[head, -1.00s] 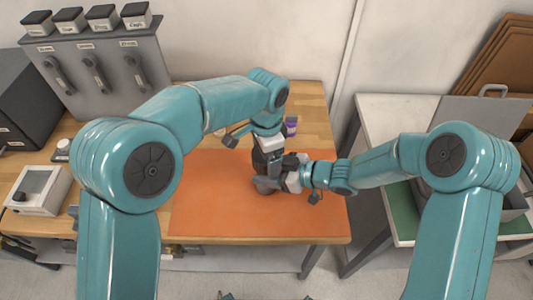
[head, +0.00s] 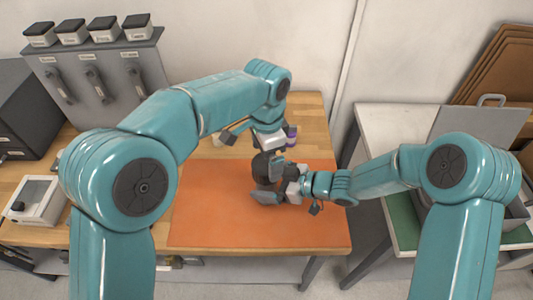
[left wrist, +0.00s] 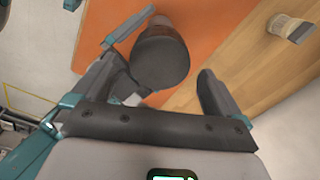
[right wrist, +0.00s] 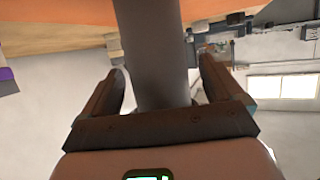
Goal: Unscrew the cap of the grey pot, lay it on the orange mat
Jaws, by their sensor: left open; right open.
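The grey pot (right wrist: 150,45) stands upright over the orange mat (head: 215,210), with its dark round cap (left wrist: 161,63) on top. In the left wrist view, the cap lies ahead of and between the fingers of my left gripper (left wrist: 158,80). That gripper is open and hangs just above the pot in the head view (head: 268,150). My right gripper (right wrist: 161,78) is open, with the pot's body between its fingers. It reaches in from the right in the head view (head: 274,190). The arms partly hide the pot.
A purple-capped bottle (head: 291,136) stands behind the grippers. A grey panel with handles (head: 95,75) and a white box (head: 38,192) are at the left. A white side table (head: 395,120) stands at the right. The mat's front left is clear.

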